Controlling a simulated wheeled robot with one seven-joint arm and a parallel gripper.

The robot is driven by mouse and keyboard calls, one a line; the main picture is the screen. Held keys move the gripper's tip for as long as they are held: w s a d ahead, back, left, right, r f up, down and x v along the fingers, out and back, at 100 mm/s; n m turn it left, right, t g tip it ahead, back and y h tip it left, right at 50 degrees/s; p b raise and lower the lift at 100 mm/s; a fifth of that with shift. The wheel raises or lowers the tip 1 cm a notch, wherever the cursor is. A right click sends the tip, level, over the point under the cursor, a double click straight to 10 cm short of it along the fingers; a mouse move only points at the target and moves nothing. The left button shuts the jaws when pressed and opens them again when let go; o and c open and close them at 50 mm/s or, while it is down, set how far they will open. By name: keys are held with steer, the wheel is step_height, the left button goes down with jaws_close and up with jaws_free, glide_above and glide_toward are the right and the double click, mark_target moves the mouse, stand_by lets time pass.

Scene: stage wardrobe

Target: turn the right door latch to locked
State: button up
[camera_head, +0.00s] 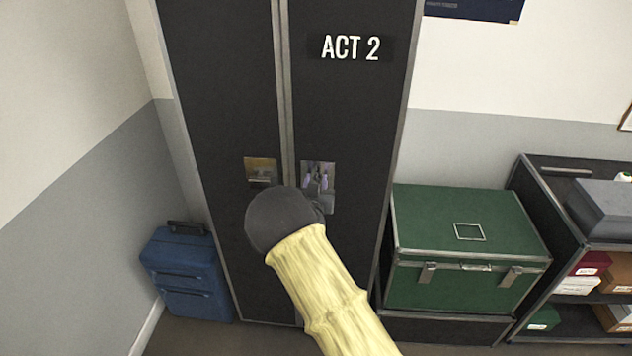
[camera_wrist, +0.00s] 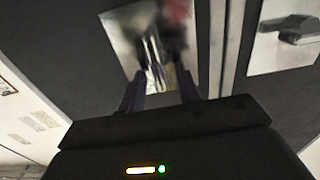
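The right door latch sits on a shiny metal plate (camera_head: 327,203) on the right black cabinet door, below the "ACT 2" label. In the wrist view the plate (camera_wrist: 118,23) is at upper left, with blurred streaks and a red patch on it. My gripper (camera_wrist: 161,88) is in front of this plate, its two dark fingers apart and pointing at it. In the head view my dark wrist hides most of the gripper.
The left door has its own latch plate (camera_head: 261,168), which shows in the wrist view with a dark handle (camera_wrist: 292,28). A blue suitcase (camera_head: 186,272) stands at left. A green trunk (camera_head: 455,250) and a shelf unit (camera_head: 540,190) stand close on the right.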

steer(key=shift+c, duration=0.4)
jaws_close()
steer(key=shift+s, duration=0.1)
steer(key=shift+f, duration=0.15)
